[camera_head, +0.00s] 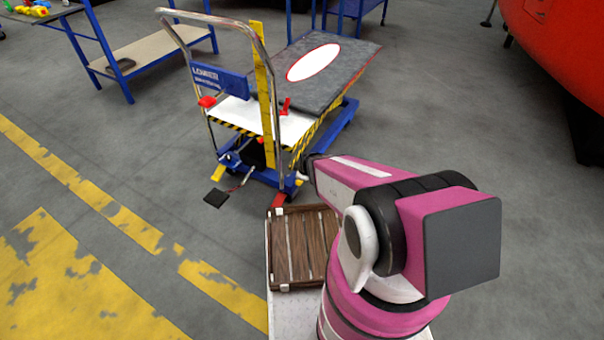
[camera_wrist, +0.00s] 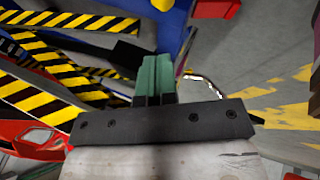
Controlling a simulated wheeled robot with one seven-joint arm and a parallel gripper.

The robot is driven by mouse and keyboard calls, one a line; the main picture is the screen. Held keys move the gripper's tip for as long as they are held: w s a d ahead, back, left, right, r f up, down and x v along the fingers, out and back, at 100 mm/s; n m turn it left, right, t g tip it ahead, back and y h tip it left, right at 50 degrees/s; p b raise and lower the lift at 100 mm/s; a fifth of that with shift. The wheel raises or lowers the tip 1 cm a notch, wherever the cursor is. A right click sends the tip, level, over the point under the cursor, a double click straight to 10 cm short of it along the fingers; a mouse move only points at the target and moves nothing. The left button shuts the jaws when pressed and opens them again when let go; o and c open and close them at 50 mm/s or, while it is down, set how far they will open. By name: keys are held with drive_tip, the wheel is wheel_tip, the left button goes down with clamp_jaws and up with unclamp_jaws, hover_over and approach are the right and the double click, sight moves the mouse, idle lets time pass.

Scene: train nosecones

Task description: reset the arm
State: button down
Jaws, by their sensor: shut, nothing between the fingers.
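My arm stretches from the lower right of the head view toward the lift trolley, and its far end is near the trolley's lower front side. My gripper is hidden there behind the arm or too small to make out. In the wrist view my gripper (camera_wrist: 157,70) shows as two greenish fingers side by side, closed together with nothing between them. Beyond the fingers are a blue part and black-and-yellow striped bars (camera_wrist: 55,62) of the trolley. I cannot tell whether the fingers touch anything.
The blue lift trolley (camera_head: 220,82) with a chrome handle stands ahead, a dark panel with a white oval (camera_head: 313,62) on its top. A wooden crate (camera_head: 303,246) lies beside my arm. A blue workbench (camera_head: 140,62) is at the back left. Floor at left is clear.

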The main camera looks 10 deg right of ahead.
idle(0.3)
drive_tip(key=s+d+r+m+g, duration=0.3)
drive_tip(key=r+m, duration=0.4)
drive_tip(key=r, duration=0.4)
drive_tip(key=s+d+r+m+g+h, duration=0.1)
drive_tip(key=s+d+r+m+g, duration=0.2)
drive_tip(key=r, duration=0.7)
drive_tip(key=s+d+m, duration=0.2)
drive_tip(key=d+m, duration=0.1)
drive_tip(key=m, duration=0.1)
drive_tip(key=shift+s+d+r, duration=0.2)
drive_tip(key=shift+s+r, duration=0.05)
drive_tip(key=shift+r, duration=0.15)
